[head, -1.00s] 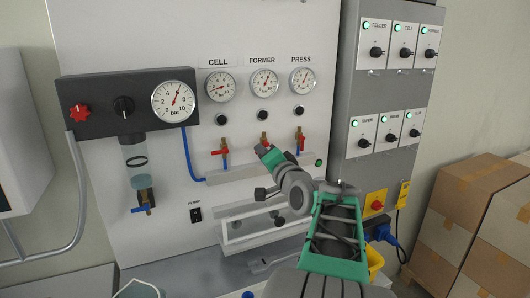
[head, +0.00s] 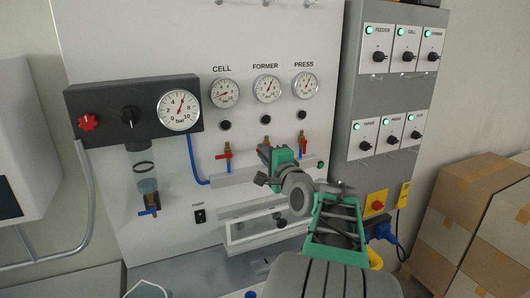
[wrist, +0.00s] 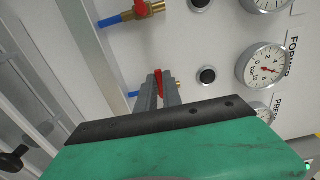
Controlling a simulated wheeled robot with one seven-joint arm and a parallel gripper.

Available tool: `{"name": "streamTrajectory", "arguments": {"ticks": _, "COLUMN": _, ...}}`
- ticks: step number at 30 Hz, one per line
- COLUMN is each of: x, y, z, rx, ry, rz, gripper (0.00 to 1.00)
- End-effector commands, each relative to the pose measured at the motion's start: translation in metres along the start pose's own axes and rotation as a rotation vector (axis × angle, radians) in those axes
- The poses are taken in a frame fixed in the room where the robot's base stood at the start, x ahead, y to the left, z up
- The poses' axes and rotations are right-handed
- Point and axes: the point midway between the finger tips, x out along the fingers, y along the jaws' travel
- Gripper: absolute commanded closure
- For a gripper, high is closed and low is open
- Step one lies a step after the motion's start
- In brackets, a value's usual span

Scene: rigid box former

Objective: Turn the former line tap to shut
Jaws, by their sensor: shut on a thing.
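The former line tap (head: 266,141) is the middle of three taps under the gauges, below the FORMER label. Its brass body shows just above my gripper in the head view; its handle is mostly hidden there. In the wrist view its red handle (wrist: 159,80) stands between the fingertips of my gripper (wrist: 160,88). My gripper (head: 264,151) is shut on this handle. The exact angle of the handle is hard to tell because the fingers cover much of it.
The cell tap (head: 225,151) is to the left and the press tap (head: 302,140) close to the right, both with red handles. The FORMER gauge (head: 267,89) and a black knob (head: 266,119) are above. A white frame (head: 240,237) juts out below.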

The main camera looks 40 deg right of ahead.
Motion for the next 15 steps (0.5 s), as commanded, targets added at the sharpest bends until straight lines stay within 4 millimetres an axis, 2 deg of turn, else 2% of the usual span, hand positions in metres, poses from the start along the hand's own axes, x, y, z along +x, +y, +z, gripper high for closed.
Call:
{"name": "streamTrajectory", "arguments": {"ticks": 10, "x": -0.0001, "y": 0.0021, "z": -0.0003, "rx": 0.007, "ry": 0.001, "rz": 0.003, "gripper": 1.00}}
{"name": "streamTrajectory", "arguments": {"ticks": 11, "x": -0.0001, "y": 0.0021, "z": -0.0003, "rx": 0.007, "ry": 0.001, "rz": 0.003, "gripper": 0.89}}
{"name": "streamTrajectory", "arguments": {"ticks": 15, "x": -0.0001, "y": 0.0015, "z": -0.0002, "rx": 0.005, "ry": 0.000, "rz": 0.002, "gripper": 0.78}}
